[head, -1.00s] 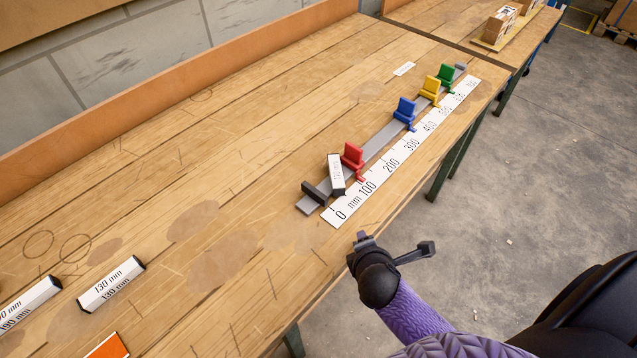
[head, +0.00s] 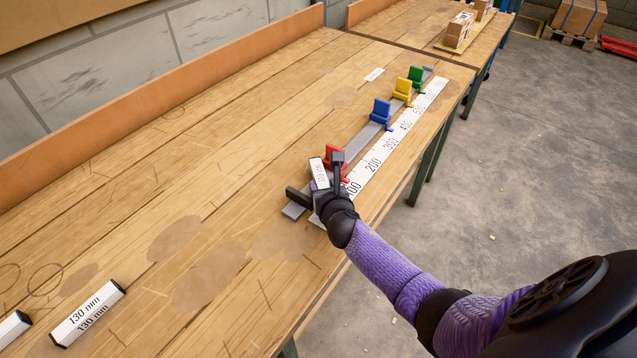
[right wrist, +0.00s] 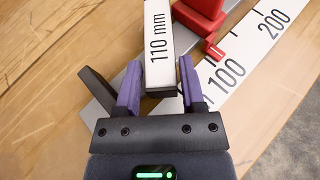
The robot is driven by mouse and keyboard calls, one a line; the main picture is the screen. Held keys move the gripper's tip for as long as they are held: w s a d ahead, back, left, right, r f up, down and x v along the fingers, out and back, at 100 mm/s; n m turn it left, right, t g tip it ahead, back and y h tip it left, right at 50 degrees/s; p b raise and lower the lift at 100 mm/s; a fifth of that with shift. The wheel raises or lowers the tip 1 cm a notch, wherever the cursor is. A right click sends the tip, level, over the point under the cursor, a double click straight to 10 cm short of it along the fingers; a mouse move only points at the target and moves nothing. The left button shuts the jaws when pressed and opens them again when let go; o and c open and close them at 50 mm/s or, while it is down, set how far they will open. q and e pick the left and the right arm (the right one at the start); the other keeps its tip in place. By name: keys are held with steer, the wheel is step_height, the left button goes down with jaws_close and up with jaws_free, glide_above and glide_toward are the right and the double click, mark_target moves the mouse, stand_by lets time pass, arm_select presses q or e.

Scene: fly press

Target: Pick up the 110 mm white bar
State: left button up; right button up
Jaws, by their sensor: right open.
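The white bar marked 110 mm (right wrist: 158,45) lies near the low end of the ruler, beside the red slider, with a dark end cap facing me. In the head view the bar (head: 318,172) is partly covered by my right gripper (head: 329,173). In the right wrist view my right gripper (right wrist: 160,88) is open, with its purple fingers on either side of the bar's near end. I cannot tell whether the fingers touch it. My left gripper is not in view.
The grey rail (head: 358,138) carries a dark end stop (head: 297,197) and red (head: 333,153), blue (head: 381,113), yellow (head: 402,90) and green (head: 416,77) sliders. A white ruler (head: 385,150) runs beside it. A 130 mm bar (head: 87,314) lies at the front left. The middle of the bench is clear.

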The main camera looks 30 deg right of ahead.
steer(key=shift+w+d+f, duration=0.1)
steer(key=shift+w+f, duration=0.15)
steer(key=shift+w, duration=0.1)
steer(key=shift+r, duration=0.15)
jaws_close()
